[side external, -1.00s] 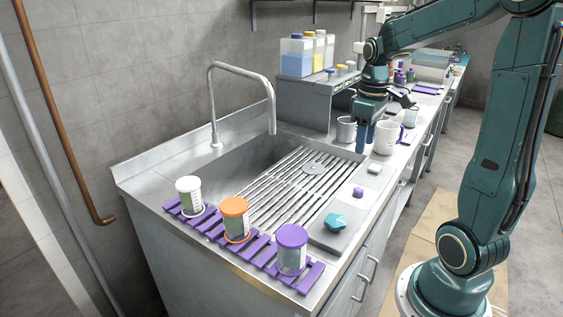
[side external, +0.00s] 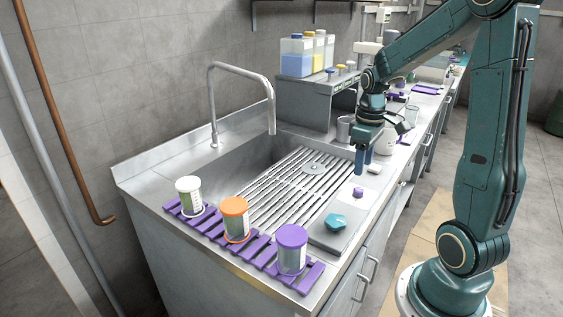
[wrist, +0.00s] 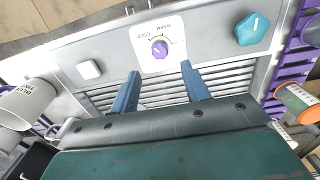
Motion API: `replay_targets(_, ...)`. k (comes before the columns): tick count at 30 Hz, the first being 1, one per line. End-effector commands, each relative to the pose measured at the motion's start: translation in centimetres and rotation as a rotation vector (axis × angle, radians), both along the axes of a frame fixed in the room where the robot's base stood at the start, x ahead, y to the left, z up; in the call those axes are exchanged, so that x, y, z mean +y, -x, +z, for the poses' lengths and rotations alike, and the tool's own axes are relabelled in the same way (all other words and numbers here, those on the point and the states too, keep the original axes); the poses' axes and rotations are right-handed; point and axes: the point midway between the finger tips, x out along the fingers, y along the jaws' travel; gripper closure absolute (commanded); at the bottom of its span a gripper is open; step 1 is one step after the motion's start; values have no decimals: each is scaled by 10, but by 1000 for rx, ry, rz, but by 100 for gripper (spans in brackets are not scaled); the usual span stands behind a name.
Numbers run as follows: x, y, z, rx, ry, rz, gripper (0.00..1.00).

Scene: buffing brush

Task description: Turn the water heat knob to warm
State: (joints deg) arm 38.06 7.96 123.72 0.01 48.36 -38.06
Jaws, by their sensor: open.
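A small purple knob (wrist: 160,49) sits on a white dial label (wrist: 176,57) marked COLD and WARM in the wrist view. It has a pale pointer line; its exact setting is too small to read. In the side view the purple knob (side external: 358,192) is on the counter's front strip. My gripper (wrist: 160,68) is open and empty, its blue fingers pointing toward the knob, one to each side, apart from it. In the side view my gripper (side external: 362,168) hangs above the counter just behind the knob.
A teal knob (side external: 335,221) on a grey plate is nearer the camera. A white square button (side external: 374,168) lies beyond the purple knob. Mugs (side external: 388,140) stand behind my gripper. Lidded cups (side external: 291,250) stand on a purple rack. The slatted sink (side external: 290,190) is to the left.

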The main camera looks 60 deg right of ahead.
Motion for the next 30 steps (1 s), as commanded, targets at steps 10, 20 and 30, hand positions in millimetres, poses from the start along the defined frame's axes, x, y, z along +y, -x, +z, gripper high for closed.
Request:
replay_targets(10, 1, 1, -53, 3, -2, 0, 53)
replay_targets(20, 0, 0, -77, 0, 0, 0, 53)
replay_targets(30, 0, 0, -78, 0, 1, 0, 55)
